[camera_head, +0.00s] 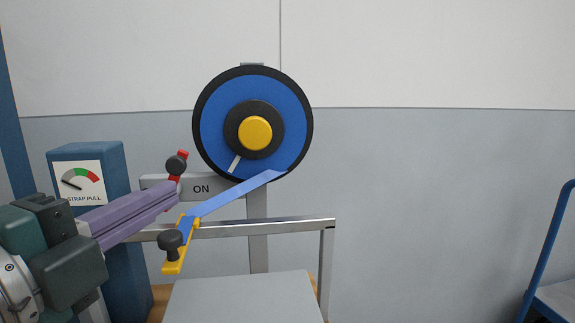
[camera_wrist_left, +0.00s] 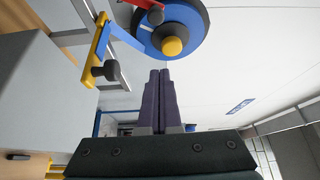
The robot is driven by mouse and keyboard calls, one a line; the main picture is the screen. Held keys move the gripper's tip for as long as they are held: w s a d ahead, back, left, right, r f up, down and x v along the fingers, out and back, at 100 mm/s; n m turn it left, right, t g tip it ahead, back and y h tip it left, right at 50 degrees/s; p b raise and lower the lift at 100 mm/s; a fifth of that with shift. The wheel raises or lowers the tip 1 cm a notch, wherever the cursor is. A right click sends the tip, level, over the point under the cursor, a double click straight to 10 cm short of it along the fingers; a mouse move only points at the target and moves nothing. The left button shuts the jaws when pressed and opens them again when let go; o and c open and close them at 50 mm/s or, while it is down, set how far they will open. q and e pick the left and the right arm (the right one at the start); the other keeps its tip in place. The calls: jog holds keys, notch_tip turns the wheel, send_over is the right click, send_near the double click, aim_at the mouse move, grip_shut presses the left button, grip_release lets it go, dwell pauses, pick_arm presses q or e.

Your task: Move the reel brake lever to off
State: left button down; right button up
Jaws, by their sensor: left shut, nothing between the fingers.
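The brake lever (camera_head: 183,154) is red with a black knob (camera_head: 176,165). It stands nearly upright, tilted slightly right, in front of a grey plate (camera_head: 219,188) marked ON, just left of that word. My left gripper (camera_head: 174,193) has purple fingers, shut and empty, with the tips at the lever's lower part. I cannot tell whether they touch it. The fingers hide part of the plate's left end. In the left wrist view the closed fingertips (camera_wrist_left: 159,74) point at the reel, and the lever's black knob (camera_wrist_left: 154,17) shows near the top edge. My right gripper is not in view.
The blue reel (camera_head: 217,112) with a yellow hub (camera_head: 255,133) stands above the plate. A blue strap (camera_head: 235,192) runs down to a yellow bar (camera_head: 173,267) with a black knob (camera_head: 170,239), close below my fingers. A strap-pull gauge box (camera_head: 112,160) stands left.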

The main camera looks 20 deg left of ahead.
pick_arm(q)
jog(key=w+p, duration=0.2)
jog(key=w, duration=0.8)
jog(key=shift+s+a, duration=0.25)
jog(key=shift+a, duration=0.4)
jog(key=shift+s+a, duration=0.25)
jog(key=shift+a, duration=0.45)
jog(key=shift+s+a, duration=0.25)
jog(key=shift+a, duration=0.4)
